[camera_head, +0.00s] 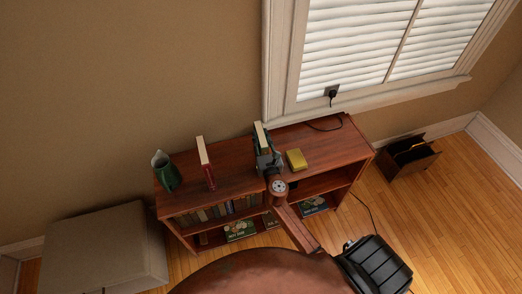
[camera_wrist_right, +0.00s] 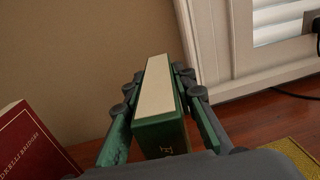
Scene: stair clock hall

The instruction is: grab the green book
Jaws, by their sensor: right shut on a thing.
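The green book (camera_head: 260,136) stands upright on top of the wooden bookcase in the head view, near its middle. It also shows in the right wrist view (camera_wrist_right: 161,133), with its cream page edge upward and its spine toward the camera. My right gripper (camera_head: 264,150) reaches it from the front. In the wrist view my right gripper (camera_wrist_right: 160,95) has a finger on each side of the book and is shut on it. I cannot tell whether the book touches the bookcase top. My left gripper is not in view.
On the bookcase (camera_head: 235,172) stand a red book (camera_head: 206,165) and a dark green pitcher (camera_head: 164,171) to the left. A yellow book (camera_head: 296,159) lies to the right. A window (camera_head: 370,45) is behind. A beige ottoman (camera_head: 105,245) and a dark box (camera_head: 408,155) flank the bookcase.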

